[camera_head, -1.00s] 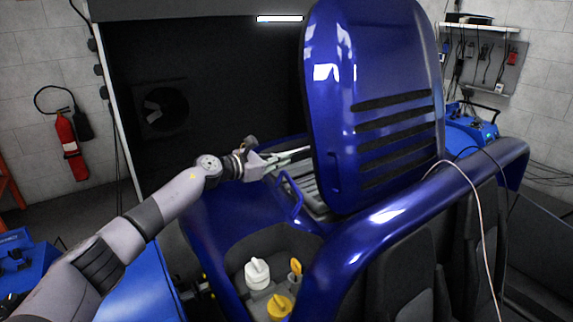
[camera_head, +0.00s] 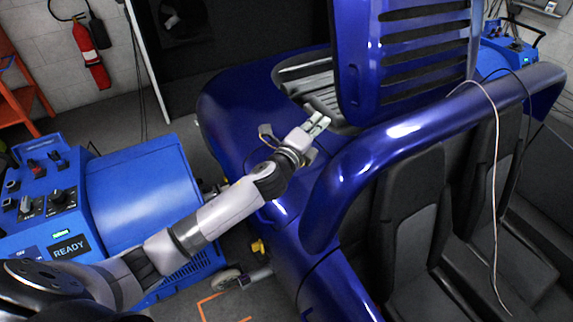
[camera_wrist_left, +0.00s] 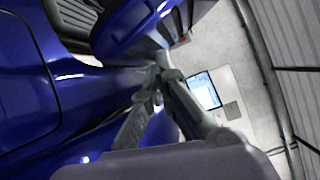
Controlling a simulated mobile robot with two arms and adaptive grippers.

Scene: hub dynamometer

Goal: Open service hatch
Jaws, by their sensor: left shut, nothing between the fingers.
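The service hatch appears to be the tall glossy blue panel with dark slots (camera_head: 358,70); it stands raised, cut off by the top edge in the head view. Below it, a dark slatted opening (camera_head: 308,75) shows in the blue car body. My left gripper (camera_head: 319,122) is shut and empty, just left of the hatch's lower end and over the body; I cannot tell whether it touches anything. In the left wrist view its fingers (camera_wrist_left: 156,78) meet beside blue bodywork. My right gripper is not in view.
A blue console with a READY display (camera_head: 70,248) stands at the left. A thick blue bar (camera_head: 420,130) and dark seats (camera_head: 405,215) are on the right. A cable (camera_head: 493,190) hangs over them. A fire extinguisher (camera_head: 90,60) is on the back wall.

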